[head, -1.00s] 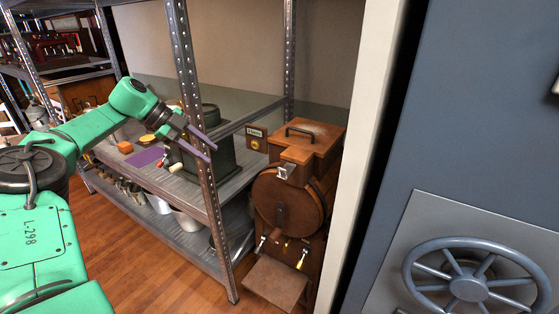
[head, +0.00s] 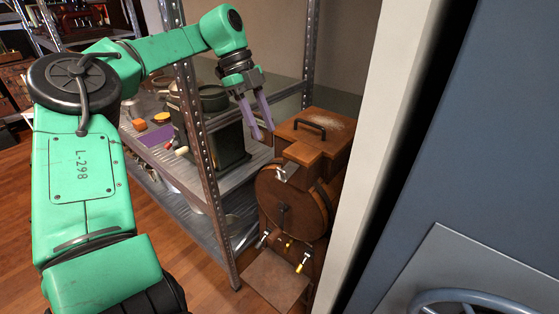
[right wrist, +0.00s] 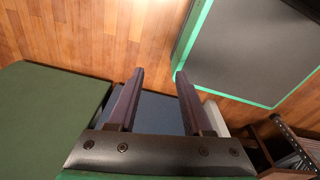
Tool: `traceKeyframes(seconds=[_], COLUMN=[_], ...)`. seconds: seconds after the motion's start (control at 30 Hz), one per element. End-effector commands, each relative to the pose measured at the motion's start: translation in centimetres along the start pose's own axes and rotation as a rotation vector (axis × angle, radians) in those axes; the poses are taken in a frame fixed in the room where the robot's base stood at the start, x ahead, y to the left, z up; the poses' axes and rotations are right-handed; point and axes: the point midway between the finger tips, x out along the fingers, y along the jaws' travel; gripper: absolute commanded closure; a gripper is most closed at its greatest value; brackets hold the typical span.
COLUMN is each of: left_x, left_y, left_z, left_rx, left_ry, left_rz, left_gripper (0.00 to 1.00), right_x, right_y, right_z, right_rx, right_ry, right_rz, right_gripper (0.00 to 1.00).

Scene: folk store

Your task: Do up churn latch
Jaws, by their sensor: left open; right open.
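The wooden churn (head: 292,205) stands between the metal shelf and the pale wall edge in the head view. It has a round front and a boxy lid (head: 313,134) with a dark handle. A small metal latch (head: 287,172) sits at the top of the round front; its exact state is too small to tell. My left gripper (head: 262,120) is open and empty, above and left of the lid, with its purple fingers pointing down toward the churn. My right gripper (right wrist: 155,80) is open and empty over wooden floor in the right wrist view, away from the churn.
The metal shelf post (head: 200,170) stands left of the churn, under my left arm. A dark green box-shaped device (head: 222,138) and small items sit on the shelf. A blue panel with a handwheel (head: 462,303) is at the right.

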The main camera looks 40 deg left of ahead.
Motion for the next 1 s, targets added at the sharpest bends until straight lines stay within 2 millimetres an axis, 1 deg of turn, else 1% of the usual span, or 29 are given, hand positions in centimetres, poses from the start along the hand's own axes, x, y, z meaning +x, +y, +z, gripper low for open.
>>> traceKeyframes(seconds=[0.03, 0.13, 0.23, 0.3, 0.4, 0.47, 0.7, 0.73, 0.77, 0.8, 0.83, 1.0], left_x=[1.5, 4.1, 6.6, 8.0, 9.4, 9.8, 10.0, 10.0, 10.0, 10.0, 10.0, 10.0], left_y=[0.1, 0.1, 0.1, 0.0, 0.0, 0.0, 0.0, 0.0, 0.0, 0.0, 0.0, 0.0], left_z=[-0.1, -0.1, -0.1, -0.1, -0.1, -0.1, 0.0, 0.0, 0.0, 0.0, 0.0, 0.0], left_rx=[0.002, 0.002, 0.000, 0.001, 0.000, 0.000, -0.001, -0.001, -0.001, -0.001, 0.000, 0.000], left_ry=[0.006, 0.005, 0.004, 0.003, 0.002, 0.001, 0.000, 0.000, 0.000, 0.000, 0.000, 0.000], left_rz=[0.003, 0.003, 0.003, 0.002, 0.001, -0.001, -0.002, -0.002, -0.002, -0.002, -0.002, -0.003], left_gripper=[0.59, 0.59, 0.59, 0.59, 0.59, 0.59, 0.59, 0.67, 0.78, 0.93, 1.00, 1.00], right_x=[0.1, -0.1, -0.4, -0.6, -0.7, -0.7, -0.7, -0.7, -0.7, -0.7, -0.7, -0.7], right_y=[0.0, 0.0, 0.1, 0.3, 0.4, 0.4, 0.3, 0.3, 0.3, 0.3, 0.3, 0.3], right_z=[0.7, 1.2, 0.8, 0.0, -1.0, -1.2, -0.7, -0.7, -0.6, -0.6, -0.5, -0.5], right_rx=[0.000, -0.001, -0.001, -0.002, -0.002, -0.002, -0.002, -0.001, -0.001, -0.001, -0.001, -0.001], right_ry=[-0.012, -0.021, -0.014, -0.001, 0.016, 0.019, 0.012, 0.010, 0.009, 0.009, 0.008, 0.007], right_rz=[0.000, 0.000, 0.002, 0.003, 0.005, 0.006, 0.004, 0.004, 0.004, 0.004, 0.004, 0.003], right_gripper=[0.50, 0.50, 0.50, 0.50, 0.50, 0.50, 0.50, 0.50, 0.50, 0.50, 0.50, 0.50])
